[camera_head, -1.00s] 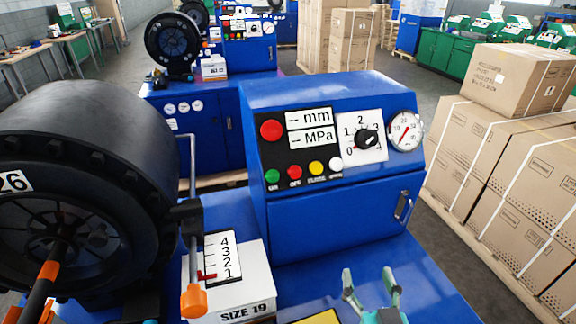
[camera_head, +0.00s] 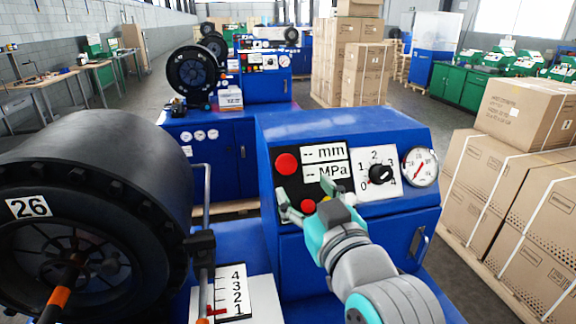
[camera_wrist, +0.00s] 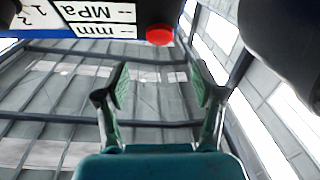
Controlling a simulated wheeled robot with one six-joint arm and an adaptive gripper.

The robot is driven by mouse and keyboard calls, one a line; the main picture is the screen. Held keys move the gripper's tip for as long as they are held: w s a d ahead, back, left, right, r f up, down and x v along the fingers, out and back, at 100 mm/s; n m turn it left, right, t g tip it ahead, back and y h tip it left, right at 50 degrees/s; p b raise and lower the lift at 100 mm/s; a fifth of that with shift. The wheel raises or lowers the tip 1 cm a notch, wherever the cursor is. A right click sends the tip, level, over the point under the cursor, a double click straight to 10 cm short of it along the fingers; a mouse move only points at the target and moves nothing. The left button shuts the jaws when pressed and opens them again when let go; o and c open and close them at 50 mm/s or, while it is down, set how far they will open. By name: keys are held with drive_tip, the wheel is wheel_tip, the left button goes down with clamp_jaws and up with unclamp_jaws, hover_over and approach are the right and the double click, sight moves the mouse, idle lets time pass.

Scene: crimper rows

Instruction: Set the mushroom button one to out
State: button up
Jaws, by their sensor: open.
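The red mushroom button (camera_head: 287,164) is a large round cap at the upper left of the black panel on the blue crimper console. Whether it stands in or out is hard to tell in the head view. In the wrist view the red button (camera_wrist: 159,35) shows side-on as a dome sticking out from the panel edge, at top centre. My gripper (camera_head: 304,192) is open and empty, in front of the panel, with its fingertips below the button in the head view. In the wrist view my gripper (camera_wrist: 161,85) has its two fingers apart, with the button above the gap between them.
A smaller red button (camera_head: 308,206) lies close by my fingers; neighbouring buttons are partly hidden. The dial (camera_head: 381,174) and gauge (camera_head: 421,167) sit to the right. A large black crimper wheel (camera_head: 90,215) and a lever (camera_head: 203,240) stand left. Boxes (camera_head: 520,205) are stacked at right.

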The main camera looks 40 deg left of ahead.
sight(287, 165)
drive_tip(key=x, duration=0.9)
drive_tip(key=shift+w+a+f, duration=0.1)
drive_tip(key=shift+w+a, duration=0.1)
drive_tip(key=shift+c, duration=0.2)
